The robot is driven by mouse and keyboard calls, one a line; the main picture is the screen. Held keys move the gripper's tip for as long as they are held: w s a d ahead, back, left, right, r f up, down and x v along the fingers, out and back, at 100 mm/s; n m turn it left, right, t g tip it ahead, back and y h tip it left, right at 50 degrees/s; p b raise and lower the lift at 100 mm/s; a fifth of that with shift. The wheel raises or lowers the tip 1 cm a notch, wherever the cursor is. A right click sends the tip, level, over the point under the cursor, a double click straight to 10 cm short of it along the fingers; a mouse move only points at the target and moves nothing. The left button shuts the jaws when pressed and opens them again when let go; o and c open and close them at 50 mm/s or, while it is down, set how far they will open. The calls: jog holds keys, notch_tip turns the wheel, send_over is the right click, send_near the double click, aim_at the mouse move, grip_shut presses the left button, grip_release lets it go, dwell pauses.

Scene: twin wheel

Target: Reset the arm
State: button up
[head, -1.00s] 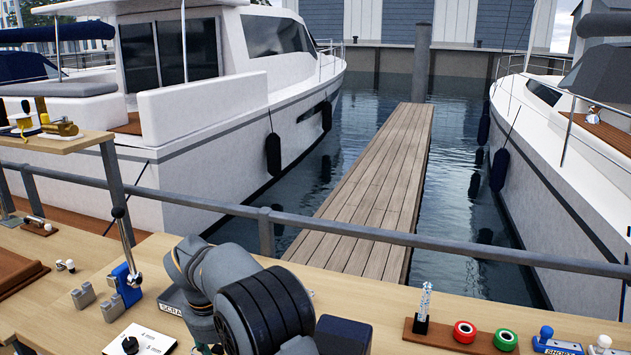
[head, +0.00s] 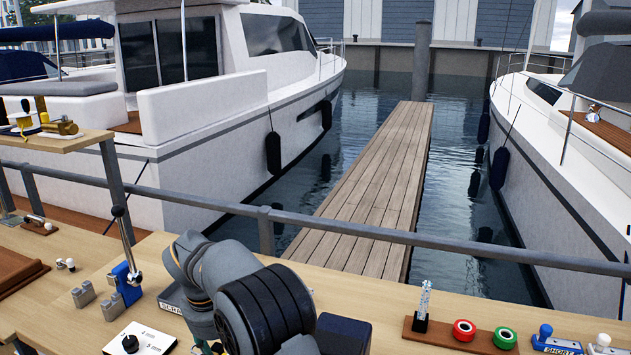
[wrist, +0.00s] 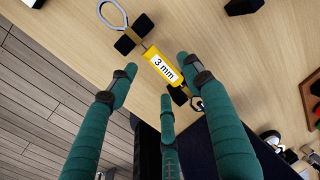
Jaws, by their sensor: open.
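A yellow tag marked "3 mm" (wrist: 162,67) lies on the wooden bench (wrist: 75,45), just beyond and between the fingertips; I cannot tell the exact gap. A metal ring (wrist: 112,14) and a black block (wrist: 134,34) are by its upper end, and dark parts partly hidden by a finger are by its lower end. In the head view my grey arm covers the front middle and the fingers are not clearly visible.
A blue-based lever (head: 127,280), grey blocks (head: 83,294) and a white card (head: 140,340) are left of my arm. A wooden stand with red (head: 464,331) and green (head: 503,338) rings is at right. A metal railing (head: 350,232) runs behind the bench.

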notch_tip(320, 180, down, 2)
jog(key=shift+w+d+f, duration=0.15)
jog(key=shift+f, duration=0.05)
notch_tip(320, 180, up, 3)
jog(key=p, duration=0.4)
jog(key=shift+w, duration=0.1)
jog(key=shift+r+p, duration=0.3)
jog(key=shift+p, duration=0.2)
jog(key=shift+f, duration=0.4)
